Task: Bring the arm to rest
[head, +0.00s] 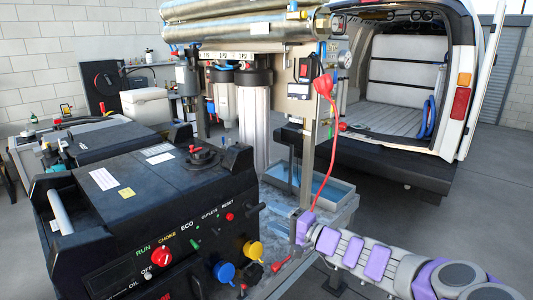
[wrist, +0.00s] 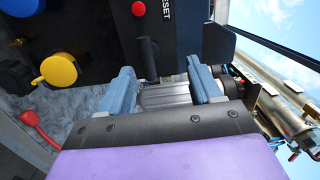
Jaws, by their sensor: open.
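My arm (head: 380,262) reaches in from the lower right of the head view, low and stretched out, with grey links and purple pads. My gripper (head: 298,214) is at its far end, beside the front upright of the tube rig. In the wrist view my gripper (wrist: 160,72) has its two blue-grey fingers apart. A ribbed silver part (wrist: 165,95) shows between and beyond the fingers; I cannot tell whether they touch it. Nothing is visibly held.
A black generator (head: 150,205) with coloured knobs stands left of my gripper. The rig's silver membrane tubes (head: 240,28) are above. A red cable (head: 330,150) hangs close over my gripper. A blue-grey tray (head: 320,185) sits behind it. An open van (head: 410,80) stands at the back right.

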